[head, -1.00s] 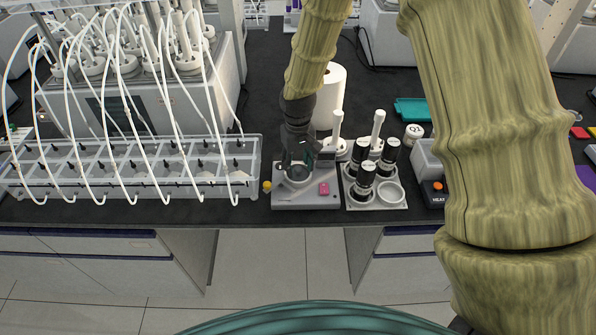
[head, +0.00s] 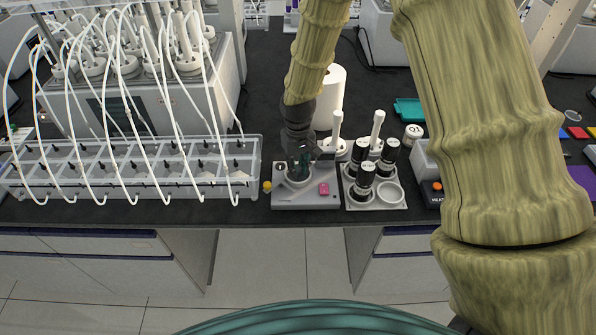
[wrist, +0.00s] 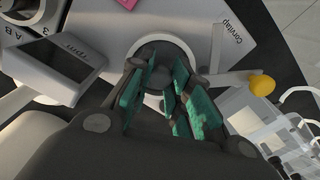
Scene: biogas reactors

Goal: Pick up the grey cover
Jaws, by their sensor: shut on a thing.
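The grey cover (wrist: 157,77) is a small round grey piece between my fingers in the wrist view, over the round white-rimmed well of the grey device (wrist: 192,22). My gripper (wrist: 163,82) has green finger pads and is shut on the cover. In the head view my gripper (head: 300,170) points down at the device's round well on its left part, and its fingers hide most of the cover there. I cannot tell whether the cover is clear of the well.
A pink item (head: 324,189) lies on the device (head: 306,201). A yellow ball (head: 267,186) sits at its left. A white tray (head: 377,204) with dark bottles stands close right. A paper roll (head: 330,95) stands behind. The tubed reactor rack (head: 130,187) is at left.

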